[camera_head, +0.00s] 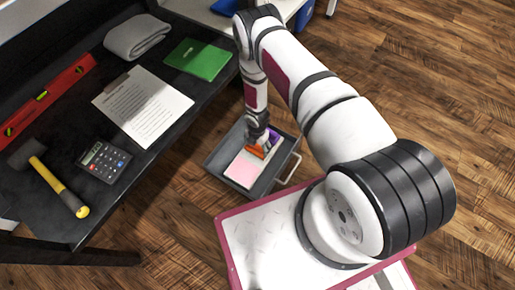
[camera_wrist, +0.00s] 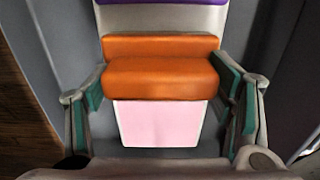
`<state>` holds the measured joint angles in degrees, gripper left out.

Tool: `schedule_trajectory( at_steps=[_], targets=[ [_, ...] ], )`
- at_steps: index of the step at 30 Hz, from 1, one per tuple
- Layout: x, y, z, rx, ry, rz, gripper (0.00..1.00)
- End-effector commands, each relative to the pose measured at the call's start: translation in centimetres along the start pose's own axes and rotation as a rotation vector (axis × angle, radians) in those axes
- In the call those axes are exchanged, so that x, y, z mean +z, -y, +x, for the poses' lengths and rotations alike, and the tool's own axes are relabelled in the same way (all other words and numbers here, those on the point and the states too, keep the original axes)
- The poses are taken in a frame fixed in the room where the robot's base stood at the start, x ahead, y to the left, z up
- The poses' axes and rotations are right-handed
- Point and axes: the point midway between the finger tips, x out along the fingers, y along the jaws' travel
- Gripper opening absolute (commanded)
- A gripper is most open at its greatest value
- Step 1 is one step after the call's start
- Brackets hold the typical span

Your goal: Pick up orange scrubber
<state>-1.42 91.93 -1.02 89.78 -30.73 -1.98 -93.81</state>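The orange scrubber (camera_wrist: 160,76) is a block with a step along its length, and it lies across the middle of the wrist view. My gripper (camera_wrist: 165,95) has its teal-padded fingers on either side of the scrubber's two ends. The fingers are apart, with a small gap at each end of the scrubber. In the head view the scrubber (camera_head: 256,152) shows as a small orange strip under my gripper (camera_head: 262,143), inside a grey tray (camera_head: 216,160). My arm hides part of it there.
The tray also holds a pink and white item (camera_head: 243,170) and a purple item (camera_head: 273,137). Its grey walls are close around my gripper. A black table (camera_head: 150,180) to the left bears a hammer (camera_head: 52,180), calculator (camera_head: 104,161), paper, green folder and red level. Wooden floor is clear at right.

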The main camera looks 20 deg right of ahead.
Motion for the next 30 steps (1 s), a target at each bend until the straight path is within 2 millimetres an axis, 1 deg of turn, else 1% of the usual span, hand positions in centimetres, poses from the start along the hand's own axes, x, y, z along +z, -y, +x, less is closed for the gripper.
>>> schedule_trajectory(
  at_steps=[1, 2, 4, 5, 10, 13, 17, 24, 27, 30],
  targets=[
    [0.0, 0.0, 0.0, 0.000, 0.000, 0.000, 0.50],
    [0.0, 0.0, 0.0, 0.000, 0.000, 0.000, 0.43],
    [0.0, 0.0, 0.0, 0.000, 0.000, 0.000, 0.43],
    [0.0, 0.0, 0.0, 0.000, 0.000, 0.000, 0.38],
    [0.0, 0.0, 0.0, 0.000, 0.000, 0.000, 0.38],
    [0.0, 0.0, -0.6, 0.001, 0.000, 0.000, 0.38],
    [0.1, -0.1, -2.6, 0.001, 0.001, 0.000, 0.38],
    [0.0, -0.1, -7.3, 0.001, 0.001, -0.001, 0.38],
    [0.0, -0.1, -8.8, 0.001, 0.001, 0.000, 0.38],
    [0.0, 0.0, -9.6, 0.000, 0.000, 0.000, 0.38]
  ],
)
